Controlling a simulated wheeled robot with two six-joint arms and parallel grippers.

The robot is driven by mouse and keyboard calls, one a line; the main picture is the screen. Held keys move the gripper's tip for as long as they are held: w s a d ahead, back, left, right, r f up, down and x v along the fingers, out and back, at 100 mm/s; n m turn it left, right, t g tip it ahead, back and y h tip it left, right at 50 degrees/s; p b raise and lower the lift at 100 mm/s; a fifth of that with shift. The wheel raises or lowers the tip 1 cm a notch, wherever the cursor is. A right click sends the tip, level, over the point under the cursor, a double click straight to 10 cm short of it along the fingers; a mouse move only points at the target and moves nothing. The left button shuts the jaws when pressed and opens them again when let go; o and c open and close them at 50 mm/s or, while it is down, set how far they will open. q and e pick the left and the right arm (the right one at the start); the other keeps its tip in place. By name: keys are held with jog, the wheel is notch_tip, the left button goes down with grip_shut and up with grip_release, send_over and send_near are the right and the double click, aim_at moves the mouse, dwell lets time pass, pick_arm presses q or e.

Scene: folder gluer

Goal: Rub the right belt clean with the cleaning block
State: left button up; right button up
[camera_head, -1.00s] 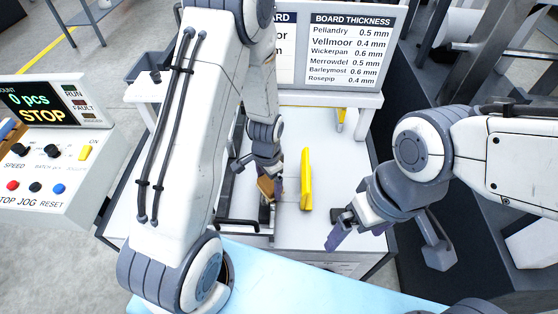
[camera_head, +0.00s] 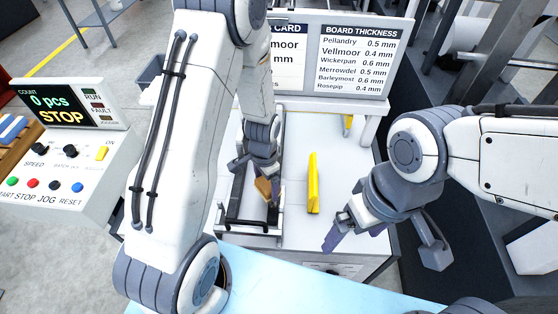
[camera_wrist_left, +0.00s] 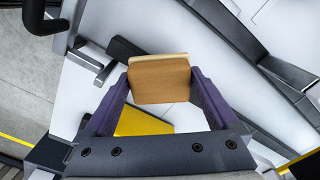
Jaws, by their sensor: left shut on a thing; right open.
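My left gripper (camera_head: 265,190) is shut on the cleaning block (camera_head: 263,187), a tan-brown block with a paler layer. The block also shows between the purple fingers in the left wrist view (camera_wrist_left: 159,82). It is over the white machine bed, near two dark lengthwise strips that look like the belts. One strip (camera_head: 237,194) shows left of the gripper; the right one is partly hidden by the gripper and block. I cannot tell whether the block touches a belt. My right gripper (camera_head: 338,229) is open and empty, right of the bed's front.
A yellow bar (camera_head: 313,183) stands on the white bed right of my left gripper. A control console (camera_head: 70,150) reading STOP is at left. A board-thickness sign (camera_head: 358,60) stands behind. A light blue surface (camera_head: 270,280) lies in front.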

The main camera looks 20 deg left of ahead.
aim_at(267, 183)
pick_arm(q)
jog(key=shift+r+p, duration=1.85)
jog(key=shift+r, duration=0.6)
